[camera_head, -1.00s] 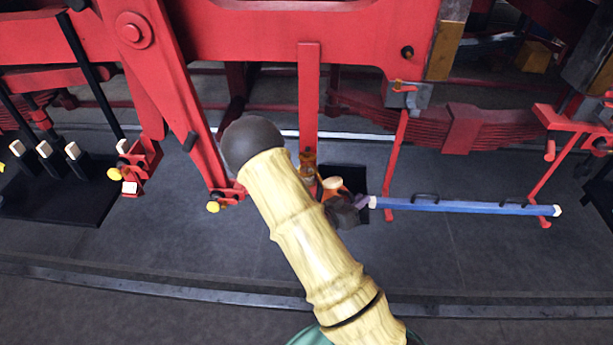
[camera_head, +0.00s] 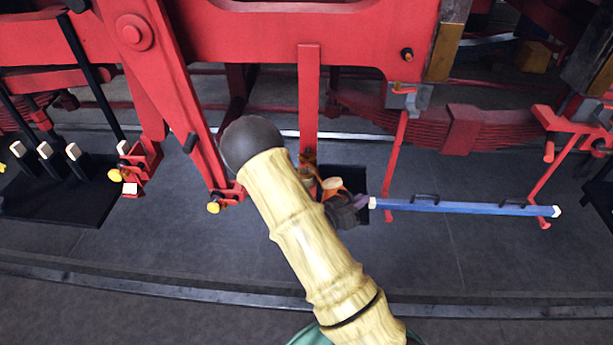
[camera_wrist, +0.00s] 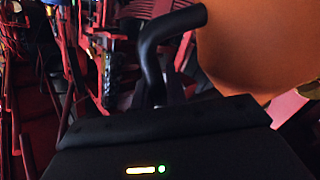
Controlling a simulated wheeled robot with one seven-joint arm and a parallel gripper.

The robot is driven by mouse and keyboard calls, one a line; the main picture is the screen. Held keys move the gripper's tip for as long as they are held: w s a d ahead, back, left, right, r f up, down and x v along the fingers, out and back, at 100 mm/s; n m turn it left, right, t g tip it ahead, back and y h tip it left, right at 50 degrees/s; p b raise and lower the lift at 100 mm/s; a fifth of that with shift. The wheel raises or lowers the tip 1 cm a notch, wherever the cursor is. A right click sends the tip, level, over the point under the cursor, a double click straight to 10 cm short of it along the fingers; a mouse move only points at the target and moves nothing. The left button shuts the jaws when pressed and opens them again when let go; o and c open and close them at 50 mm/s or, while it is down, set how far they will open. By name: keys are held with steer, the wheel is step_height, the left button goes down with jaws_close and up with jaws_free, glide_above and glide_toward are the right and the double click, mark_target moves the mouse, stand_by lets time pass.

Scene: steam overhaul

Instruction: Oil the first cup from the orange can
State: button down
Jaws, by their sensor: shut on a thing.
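The orange can (camera_head: 345,190) shows only in part in the head view, beside my dark gripper (camera_head: 345,212) and partly behind my arm. In the wrist view the orange can (camera_wrist: 262,50) fills the upper right, close to the gripper, with a black curved piece beside it. My gripper is shut on the can; its fingertips are not clear. A small brownish, cup-like thing (camera_head: 308,183) lies just left of the can, near the foot of a red upright bar (camera_head: 309,100). I cannot tell which cup is the first, nor see any oil.
Red frame beams (camera_head: 300,38) and hanging rods stand close behind the gripper. A blue bar (camera_head: 465,206) with pale ends lies to the right. A black tray (camera_head: 60,205) is at the left, and small yellow caps (camera_head: 213,207) sit on red linkages. Grey floor is clear in front.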

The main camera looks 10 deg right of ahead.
steer(key=shift+w+r+p, duration=0.1)
steer(key=shift+r+p, duration=0.3)
steer(key=shift+r, duration=0.1)
steer(key=shift+f, duration=0.15)
stand_by(4.3)
steer(key=m+b, duration=0.1)
steer(key=b, duration=0.1)
steer(key=f+m+b, duration=0.1)
steer(key=b, duration=0.1)
steer(key=shift+s+f+h+b, duration=0.25)
steer(key=shift+s+h+b, duration=0.05)
steer(key=shift+s+b, duration=0.1)
